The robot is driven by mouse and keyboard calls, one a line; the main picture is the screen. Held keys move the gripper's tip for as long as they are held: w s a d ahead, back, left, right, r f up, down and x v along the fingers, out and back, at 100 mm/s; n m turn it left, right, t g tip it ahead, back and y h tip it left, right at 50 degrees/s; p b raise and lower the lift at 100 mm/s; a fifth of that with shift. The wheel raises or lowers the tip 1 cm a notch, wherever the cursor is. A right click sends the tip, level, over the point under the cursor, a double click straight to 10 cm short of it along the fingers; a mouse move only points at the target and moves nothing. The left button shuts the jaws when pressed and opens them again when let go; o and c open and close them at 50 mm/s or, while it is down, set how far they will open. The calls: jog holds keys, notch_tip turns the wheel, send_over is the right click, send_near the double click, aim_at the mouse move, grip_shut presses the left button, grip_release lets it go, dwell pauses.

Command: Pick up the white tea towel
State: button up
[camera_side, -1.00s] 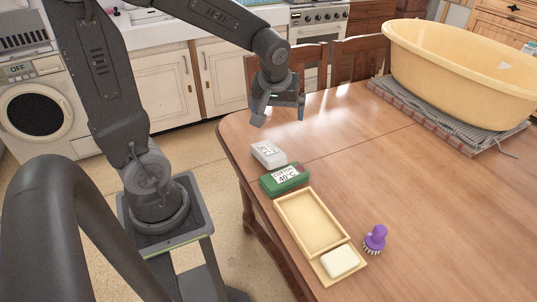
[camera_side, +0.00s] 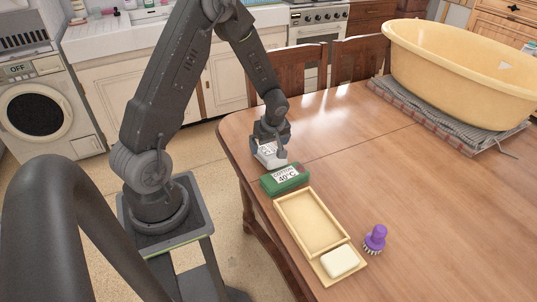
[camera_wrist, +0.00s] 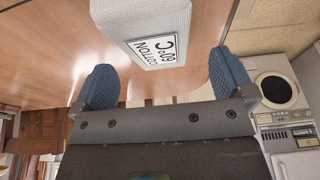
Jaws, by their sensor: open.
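The white tea towel (camera_side: 268,158) is a small folded block lying on the table near its left edge. In the wrist view the towel (camera_wrist: 150,22) shows a label reading "COTTON 60°C". My gripper (camera_side: 270,138) is right over the towel in the side view and hides part of it. In the wrist view my gripper (camera_wrist: 161,66) is open, with one blue fingertip on each side of the towel's near end. Nothing is gripped. I cannot tell whether the fingers touch the towel.
A green block labelled 40°C (camera_side: 272,185) lies just in front of the towel. Beyond it are a wooden tray (camera_side: 284,218), a pale soap bar (camera_side: 339,261) and a purple brush (camera_side: 376,236). A yellow tub (camera_side: 450,75) stands at back right. The table's middle is clear.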

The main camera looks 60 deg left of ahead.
aim_at(268, 150)
jog(key=shift+x, duration=3.05)
jog(key=shift+w, duration=0.2)
jog(key=c, duration=1)
jog(key=shift+r, duration=0.1)
